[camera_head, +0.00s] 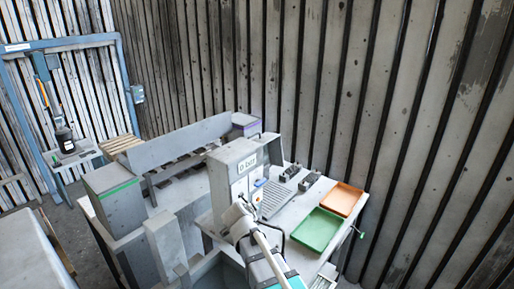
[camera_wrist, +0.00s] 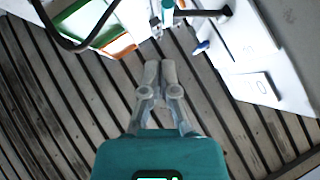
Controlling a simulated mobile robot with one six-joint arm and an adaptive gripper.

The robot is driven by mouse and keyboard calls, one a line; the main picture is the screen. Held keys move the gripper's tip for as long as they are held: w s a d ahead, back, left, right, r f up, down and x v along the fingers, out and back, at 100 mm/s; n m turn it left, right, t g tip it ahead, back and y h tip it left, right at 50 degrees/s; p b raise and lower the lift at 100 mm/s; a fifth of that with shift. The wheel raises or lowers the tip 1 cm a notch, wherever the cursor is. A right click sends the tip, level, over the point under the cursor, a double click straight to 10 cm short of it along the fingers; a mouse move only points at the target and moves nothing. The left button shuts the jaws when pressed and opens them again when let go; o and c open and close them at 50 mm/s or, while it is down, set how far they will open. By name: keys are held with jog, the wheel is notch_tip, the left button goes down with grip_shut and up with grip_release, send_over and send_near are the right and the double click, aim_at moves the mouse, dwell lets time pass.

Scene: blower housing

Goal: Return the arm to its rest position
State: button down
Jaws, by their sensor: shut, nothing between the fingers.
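My gripper (camera_wrist: 158,66) shows in the wrist view. Its two grey fingers lie together in the middle of the picture, shut with nothing between them, in front of its teal body. The fingertips are apart from the trays and from the grey machine box. In the head view my white and teal arm shows at the bottom centre, in front of the bench. I cannot make out the fingertips there.
The grey machine box (camera_head: 236,165) stands on the bench, left of a green tray (camera_head: 315,230) and an orange tray (camera_head: 342,198). A black cable curves beside my arm. A slatted wall (camera_head: 400,100) rises behind. A long grey panel (camera_head: 180,140) stands at left.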

jog(key=s+d+f+n+g+y+b, duration=0.2)
jog(key=s+d+f+n+g+b, duration=0.7)
jog(key=s+d+f, duration=0.7)
jog(key=shift+s+d+f+n+g, duration=0.15)
jog(key=shift+s+d+n+g, duration=0.7)
jog(key=shift+d, duration=1.2)
jog(key=shift+s+m+t, duration=0.25)
